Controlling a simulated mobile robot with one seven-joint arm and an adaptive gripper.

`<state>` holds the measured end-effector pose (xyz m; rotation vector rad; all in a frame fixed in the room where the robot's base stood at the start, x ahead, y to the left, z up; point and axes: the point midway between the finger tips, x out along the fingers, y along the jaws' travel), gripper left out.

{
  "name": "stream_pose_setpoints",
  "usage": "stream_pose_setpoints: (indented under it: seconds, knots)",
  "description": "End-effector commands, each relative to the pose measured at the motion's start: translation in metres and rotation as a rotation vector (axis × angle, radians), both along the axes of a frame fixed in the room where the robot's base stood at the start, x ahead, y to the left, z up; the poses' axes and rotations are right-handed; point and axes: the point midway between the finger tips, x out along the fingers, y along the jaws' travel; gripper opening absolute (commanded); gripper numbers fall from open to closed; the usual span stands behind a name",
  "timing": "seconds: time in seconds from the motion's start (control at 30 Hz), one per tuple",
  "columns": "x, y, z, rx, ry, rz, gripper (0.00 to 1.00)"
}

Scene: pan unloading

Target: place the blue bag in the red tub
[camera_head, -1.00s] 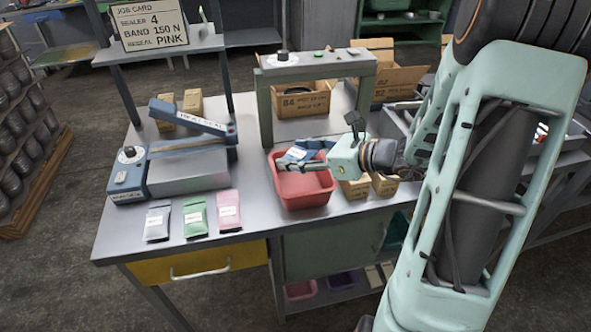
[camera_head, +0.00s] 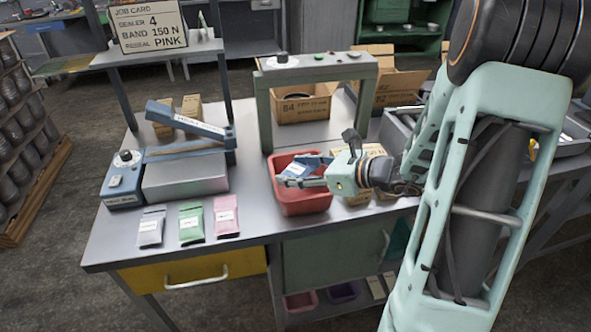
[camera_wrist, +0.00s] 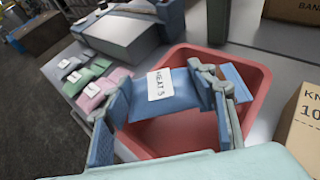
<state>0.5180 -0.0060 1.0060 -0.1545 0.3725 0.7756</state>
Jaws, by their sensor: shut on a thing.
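The blue bag (camera_wrist: 182,95) with a white label is held between the two fingers of my gripper (camera_wrist: 165,100) in the wrist view. In the head view the bag (camera_head: 316,161) and my gripper (camera_head: 298,182) are over the red tub (camera_head: 304,205). The bag's label faces up. The tub's wall (camera_wrist: 261,88) surrounds the bag in the wrist view, and its floor shows below the bag. I cannot tell whether the bag touches the tub. A small blue patch shows beyond the right finger; I cannot tell what it belongs to.
Grey (camera_head: 151,227), green (camera_head: 191,222) and pink (camera_head: 226,215) bags lie left of the tub. A heat sealer (camera_head: 186,172) stands behind them. A green frame (camera_head: 265,125) rises behind the tub. A cardboard box (camera_wrist: 302,128) stands close to its right.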

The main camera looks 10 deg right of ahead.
Motion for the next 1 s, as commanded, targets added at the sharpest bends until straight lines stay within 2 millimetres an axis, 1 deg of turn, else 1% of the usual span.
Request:
stream_pose_setpoints:
  seconds: [0.07,0.17,0.2,0.33,0.67,0.83,0.87,1.0]
  knots:
    - [0.0,0.0,-0.004,0.001,-0.001,0.0,0.26]
    - [0.0,0.0,-0.003,0.001,-0.001,0.0,0.26]
    - [0.0,0.0,-0.003,0.0,0.0,0.0,0.56]
    - [0.0,0.0,-0.003,0.0,0.0,0.0,0.7]
    - [0.0,0.0,-0.001,0.0,0.0,0.0,0.7]
    - [0.0,0.0,0.014,0.0,0.0,0.0,0.7]
    - [-0.002,-0.003,0.015,-0.001,-0.001,-0.002,0.7]
    - [-0.024,-0.027,0.025,-0.003,-0.003,-0.006,0.7]
